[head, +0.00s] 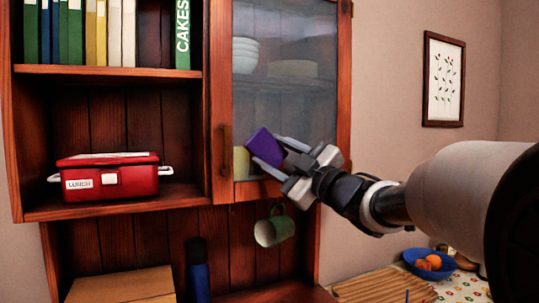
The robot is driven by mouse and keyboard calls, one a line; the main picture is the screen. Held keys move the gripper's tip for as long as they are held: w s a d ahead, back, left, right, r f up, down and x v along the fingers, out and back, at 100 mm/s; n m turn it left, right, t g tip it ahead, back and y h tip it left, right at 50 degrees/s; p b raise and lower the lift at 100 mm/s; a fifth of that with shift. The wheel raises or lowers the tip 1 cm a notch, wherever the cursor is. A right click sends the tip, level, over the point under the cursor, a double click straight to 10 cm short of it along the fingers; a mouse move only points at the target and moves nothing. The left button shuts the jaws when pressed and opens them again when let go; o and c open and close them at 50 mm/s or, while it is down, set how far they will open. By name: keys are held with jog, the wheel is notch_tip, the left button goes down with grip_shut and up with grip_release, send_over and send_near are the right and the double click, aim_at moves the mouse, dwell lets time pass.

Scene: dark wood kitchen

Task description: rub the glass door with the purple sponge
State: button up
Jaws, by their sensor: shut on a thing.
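The glass door (285,85) is the wood-framed pane on the right of the cabinet, and it appears closed. My gripper (280,158) is in front of the lower part of the pane. It is shut on the purple sponge (265,147), which sticks out past the fingers to the left. The sponge overlaps the lower middle of the glass in the picture. I cannot tell whether it touches the glass. The gripper fingers hide part of the sponge and the lower right of the pane.
A red lunch box (108,178) stands on the open shelf at left, below a row of books (100,35). A green mug (274,229) hangs below the door. A blue fruit bowl (430,264) and a cutting board (383,288) are at lower right. A framed picture (443,80) hangs on the wall.

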jog(key=shift+s+d+b, duration=0.15)
jog(key=shift+s+d, duration=0.25)
jog(key=shift+s, duration=0.5)
jog(key=shift+s+d+b, duration=0.15)
jog(key=shift+s+d, duration=0.2)
jog(key=shift+s, duration=0.5)
jog(key=shift+s+d+b, duration=0.15)
jog(key=shift+s+d, duration=0.25)
jog(key=shift+s, duration=0.5)
jog(key=shift+s+d, duration=0.3)
jog(key=shift+s, duration=0.4)
jog(key=shift+s+d, duration=0.3)
jog(key=shift+s, duration=0.35)
